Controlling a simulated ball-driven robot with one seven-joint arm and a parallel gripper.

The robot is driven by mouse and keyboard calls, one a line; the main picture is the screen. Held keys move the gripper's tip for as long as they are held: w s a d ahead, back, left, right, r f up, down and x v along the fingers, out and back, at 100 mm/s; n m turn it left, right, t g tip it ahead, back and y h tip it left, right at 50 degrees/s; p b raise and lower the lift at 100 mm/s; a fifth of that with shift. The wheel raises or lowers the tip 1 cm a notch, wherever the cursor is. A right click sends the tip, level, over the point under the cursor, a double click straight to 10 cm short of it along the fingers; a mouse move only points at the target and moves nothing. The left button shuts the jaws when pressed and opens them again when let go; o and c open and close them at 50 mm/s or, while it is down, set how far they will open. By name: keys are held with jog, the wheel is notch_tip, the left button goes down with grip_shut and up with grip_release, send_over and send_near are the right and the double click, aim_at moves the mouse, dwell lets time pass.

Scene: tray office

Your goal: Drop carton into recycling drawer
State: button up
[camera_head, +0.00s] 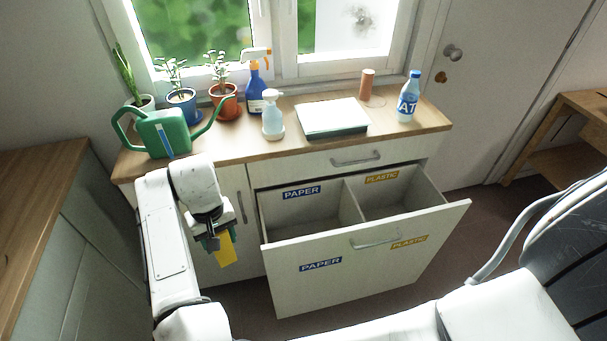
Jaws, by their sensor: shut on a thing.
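My gripper (211,243) is shut on a yellow carton (227,249), which hangs tilted below it. The carton is in front of the cabinet's left door, left of the open drawer and apart from it. The recycling drawer (356,247) is pulled out. It has two compartments with a divider between them. The left compartment is labelled PAPER (302,192) and the right one PLASTIC (381,177). The same words are on the drawer's front. The visible parts of both compartments look empty. My gripper hides part of the carton.
The counter above holds a green watering can (165,132), potted plants, a blue spray bottle (255,92), a soap dispenser (272,117), a white-topped book or box (332,115), a brown cylinder (367,83) and a bottle (408,97). A grey chair (570,255) stands at the right.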

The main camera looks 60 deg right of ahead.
jog(key=s+d+m+b, duration=0.45)
jog(key=d+m, duration=0.65)
jog(key=d, duration=0.5)
jog(key=s+d+m+b, duration=0.3)
jog(key=s+d+m, duration=0.2)
jog(key=d+m, duration=0.9)
jog(key=d+f+n+b, duration=0.2)
jog(key=d+f+b, duration=0.1)
jog(key=f+b, duration=0.2)
jog(key=shift+f+n+b, duration=0.35)
jog(key=shift+f+n, duration=0.05)
jog(key=shift+f, duration=0.1)
jog(key=o, duration=1.1)
jog(key=shift+r, duration=0.1)
